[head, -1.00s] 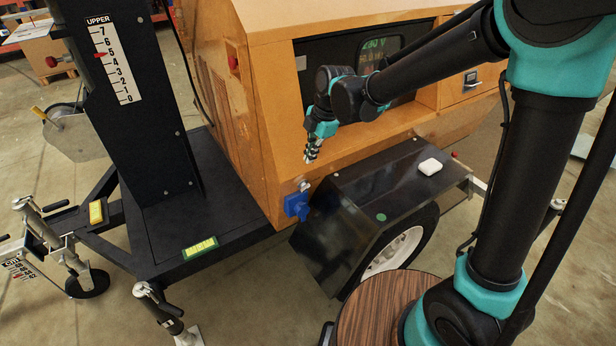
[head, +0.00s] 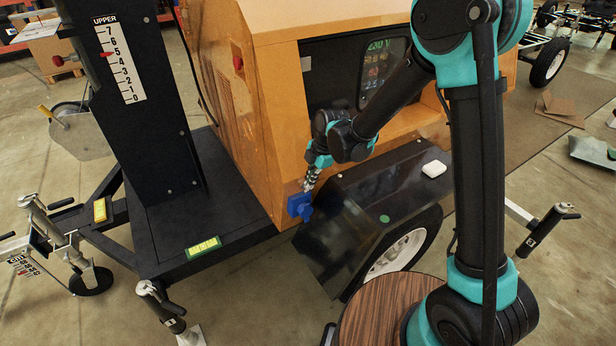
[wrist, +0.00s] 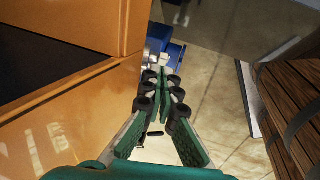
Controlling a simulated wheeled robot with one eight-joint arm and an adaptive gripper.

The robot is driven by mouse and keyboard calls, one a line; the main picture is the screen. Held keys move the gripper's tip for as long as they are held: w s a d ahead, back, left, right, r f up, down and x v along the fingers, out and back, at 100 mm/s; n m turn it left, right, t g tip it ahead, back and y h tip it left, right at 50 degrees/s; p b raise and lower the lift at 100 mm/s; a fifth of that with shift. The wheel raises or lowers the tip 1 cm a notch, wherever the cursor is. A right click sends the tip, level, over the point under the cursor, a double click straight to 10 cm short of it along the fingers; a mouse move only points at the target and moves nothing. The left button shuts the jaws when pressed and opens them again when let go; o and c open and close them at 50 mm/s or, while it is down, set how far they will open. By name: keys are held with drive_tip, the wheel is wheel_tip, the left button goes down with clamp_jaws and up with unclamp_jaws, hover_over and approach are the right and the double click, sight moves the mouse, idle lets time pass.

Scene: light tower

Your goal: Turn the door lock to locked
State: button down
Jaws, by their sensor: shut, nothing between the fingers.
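The small silver lock (wrist: 154,60) shows in the wrist view just beyond my fingertips, beside blue parts. In the head view it lies at the lower corner of the orange cabinet (head: 265,130), largely hidden by my gripper (head: 309,182). My gripper is shut and empty, pointing down, with its tips very close to the lock. I cannot tell whether they touch it. In the wrist view the fingers (wrist: 165,75) meet in front of the lock, so its turn position cannot be read.
A blue box (head: 299,205) sits just below the lock on the cabinet corner. A black fender (head: 345,215) with a white block (head: 434,169) lies to the right. The black mast (head: 135,130) stands to the left. A wood-topped round surface (head: 375,315) is in front.

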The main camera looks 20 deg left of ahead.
drive_tip(key=shift+w+d+f, duration=0.25)
drive_tip(key=shift+w, duration=0.05)
idle(0.4)
drive_tip(key=shift+w+d+f+g+y, duration=0.1)
drive_tip(key=shift+w+f+g+y, duration=0.15)
drive_tip(key=shift+g+y, duration=0.2)
drive_tip(key=shift+w+d+f+g+y, duration=0.45)
drive_tip(key=shift+w+d+f+g, duration=0.1)
drive_tip(key=shift+w+g, duration=0.2)
drive_tip(key=shift+f, duration=0.1)
drive_tip(key=shift+s+a, duration=0.1)
idle(0.4)
